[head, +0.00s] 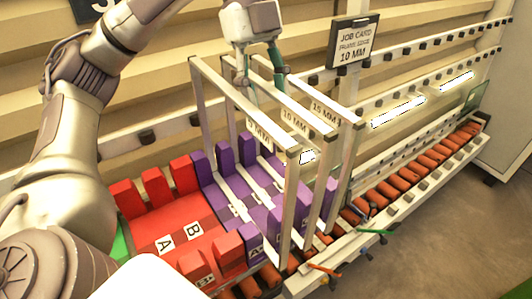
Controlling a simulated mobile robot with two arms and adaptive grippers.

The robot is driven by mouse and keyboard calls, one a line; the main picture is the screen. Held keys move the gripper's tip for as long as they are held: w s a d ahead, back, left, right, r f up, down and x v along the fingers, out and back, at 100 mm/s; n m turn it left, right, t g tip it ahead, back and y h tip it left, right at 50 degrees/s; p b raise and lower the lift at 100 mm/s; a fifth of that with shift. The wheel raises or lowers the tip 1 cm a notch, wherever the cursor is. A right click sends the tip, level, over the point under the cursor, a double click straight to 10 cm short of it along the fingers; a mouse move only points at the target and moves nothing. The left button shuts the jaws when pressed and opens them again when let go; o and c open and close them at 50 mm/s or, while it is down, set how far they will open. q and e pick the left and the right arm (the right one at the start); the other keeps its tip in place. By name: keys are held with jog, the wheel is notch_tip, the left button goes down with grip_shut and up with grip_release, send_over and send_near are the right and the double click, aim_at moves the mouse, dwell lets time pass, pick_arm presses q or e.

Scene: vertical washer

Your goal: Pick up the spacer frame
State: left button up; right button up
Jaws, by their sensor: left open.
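Three cream spacer frames stand upright side by side in purple slotted blocks. Their top bars carry labels: the middle one (294,120) reads 10 MM, the right one (325,112) reads 15 MM, and the left one (258,128) has a partly legible MM label. A job card (352,42) behind them reads 10 MM. My left gripper (264,82) points down at the far part of the top bars, open, with its teal fingers apart near the middle frame's bar. I cannot tell whether they straddle or touch it. My right gripper is not in view.
Red slotted blocks (178,222) marked A and B lie left of the purple blocks (225,200). A conveyor with orange rollers (412,170) runs to the right, backed by a rail with dark wheels (400,98). Coloured tools or cables (372,231) lie at its front edge.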

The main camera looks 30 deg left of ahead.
pick_arm(q)
jog(key=shift+f, duration=0.1)
jog(key=shift+c, duration=0.3)
grip_shut()
